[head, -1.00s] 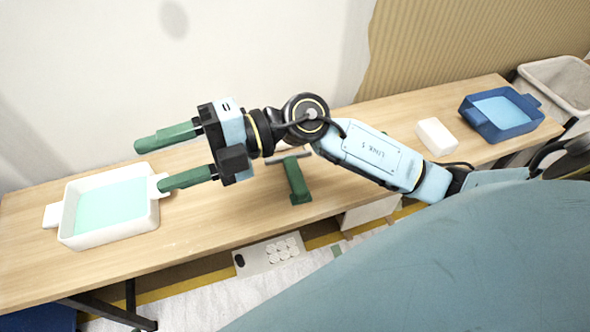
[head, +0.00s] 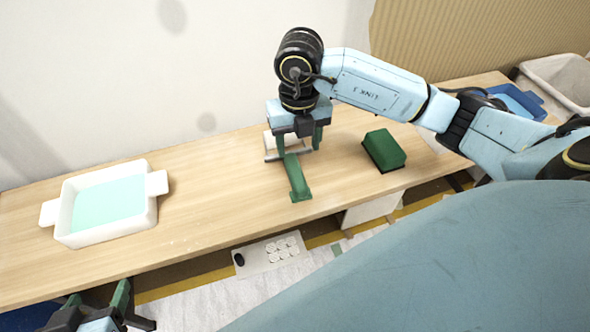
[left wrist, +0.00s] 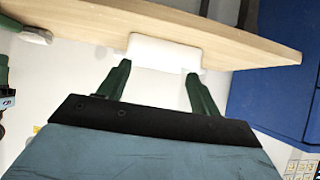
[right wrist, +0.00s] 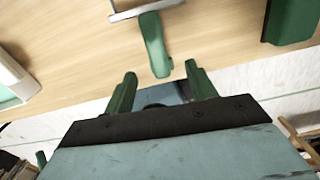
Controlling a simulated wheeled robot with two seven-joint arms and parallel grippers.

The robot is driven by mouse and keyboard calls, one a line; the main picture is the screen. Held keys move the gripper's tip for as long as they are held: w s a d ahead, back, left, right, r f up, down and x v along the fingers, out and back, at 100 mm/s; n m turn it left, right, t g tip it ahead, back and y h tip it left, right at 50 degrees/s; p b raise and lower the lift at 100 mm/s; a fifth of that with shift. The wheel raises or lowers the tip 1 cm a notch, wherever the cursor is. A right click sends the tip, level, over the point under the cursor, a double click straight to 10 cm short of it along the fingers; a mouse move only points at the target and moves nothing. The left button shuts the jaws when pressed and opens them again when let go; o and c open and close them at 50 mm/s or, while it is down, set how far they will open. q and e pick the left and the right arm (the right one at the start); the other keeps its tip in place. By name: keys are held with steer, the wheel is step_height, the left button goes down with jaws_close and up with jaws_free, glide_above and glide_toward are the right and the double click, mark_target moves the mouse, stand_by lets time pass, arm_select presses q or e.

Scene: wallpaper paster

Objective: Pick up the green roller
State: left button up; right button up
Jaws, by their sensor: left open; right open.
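The green roller (head: 298,180) lies on the wooden table, its green handle toward the front edge and its metal frame toward the wall. My right gripper (head: 298,143) is open, points down over the roller's frame end and hides part of it. In the right wrist view the green handle (right wrist: 155,45) lies just beyond the open fingertips (right wrist: 160,73), untouched. My left gripper (head: 101,304) is open and empty, low at the bottom left, below the table's front edge. The left wrist view shows its open fingers (left wrist: 157,76) near the table edge.
A white tray (head: 153,206) with pale green contents stands left on the table (head: 215,215). A green block (head: 384,150) sits right of the roller. A blue tray (head: 528,100) is partly hidden behind my right arm. Clear table lies between white tray and roller.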

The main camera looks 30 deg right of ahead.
mark_target(296, 171)
step_height(296, 171, down, 5)
steer(key=shift+b, duration=0.9)
steer(key=shift+f, duration=0.3)
steer(key=f+b, duration=0.2)
steer(key=f, duration=0.2)
steer(key=shift+a+b, duration=0.3)
steer(key=shift+b, duration=0.1)
arm_select(q)
steer(key=d+r+t+h, duration=0.1)
steer(key=r+t+h, duration=0.1)
steer(key=r+t, duration=0.4)
steer(key=w+d+r+t+h, duration=0.1)
steer(key=d+r+t+h, duration=0.1)
steer(key=r+t, duration=0.4)
steer(key=shift+w+d+r+t+h, duration=0.15)
steer(key=shift+d+r+t+h, duration=0.2)
steer(key=shift+r, duration=2.2)
arm_select(e)
steer(key=shift+f, duration=0.45)
arm_select(q)
steer(key=shift+a, duration=0.1)
arm_select(e)
steer(key=c, duration=1.2)
